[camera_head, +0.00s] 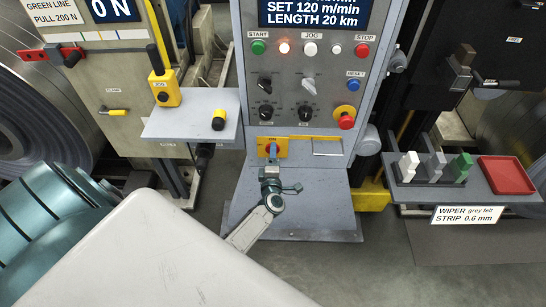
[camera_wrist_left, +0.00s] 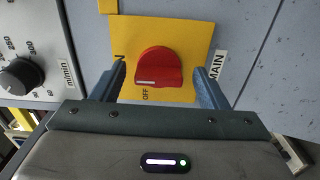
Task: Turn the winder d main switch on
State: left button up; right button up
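The main switch is a red rotary knob (camera_wrist_left: 158,68) on a yellow plate (camera_wrist_left: 195,40), seen close up in the left wrist view. Its white mark lies at the knob's lower left edge, beside the printed OFF. Part of an ON label shows further up on the left, and MAIN is printed at right. In the head view the yellow plate (camera_head: 284,153) sits low on the grey panel, with the knob mostly hidden by my left gripper (camera_head: 272,157). My left gripper (camera_wrist_left: 161,80) is open, its fingers on either side of the knob with gaps visible. My right gripper is out of view.
The grey panel (camera_head: 310,75) carries buttons, dials and a red emergency stop (camera_head: 346,121) above the switch. A shelf (camera_head: 180,126) with a yellow-black item (camera_head: 219,120) stands left. A shelf with blocks and a red tray (camera_head: 507,176) is at right.

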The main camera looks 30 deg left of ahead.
pick_arm(q)
jog(key=b+v, duration=0.2)
jog(key=v, duration=0.8)
jog(key=shift+s, duration=0.35)
jog(key=shift+d+f, duration=0.1)
jog(key=shift+d, duration=0.05)
jog(key=s+d+f+m+g+h, duration=0.2)
jog(key=s+f+m+h, duration=0.35)
jog(key=f, duration=0.75)
jog(key=s+d+f+m+g+h, duration=0.25)
jog(key=s+f+m, duration=0.45)
jog(key=f+m, duration=0.45)
jog(key=s+a+f+m+g, duration=0.1)
jog(key=s+f+m+g, duration=0.1)
jog(key=s+f, duration=0.3)
jog(key=s+a+f+m+g, duration=0.2)
jog(key=s+f, duration=0.4)
jog(key=s, duration=0.8)
jog(key=s+a+f+m+g, duration=0.2)
jog(key=s+f+g, duration=0.3)
jog(key=s, duration=0.5)
jog(key=shift+s+f+m+h, duration=0.2)
jog(key=shift+f+m+h, duration=0.3)
jog(key=shift+m, duration=0.3)
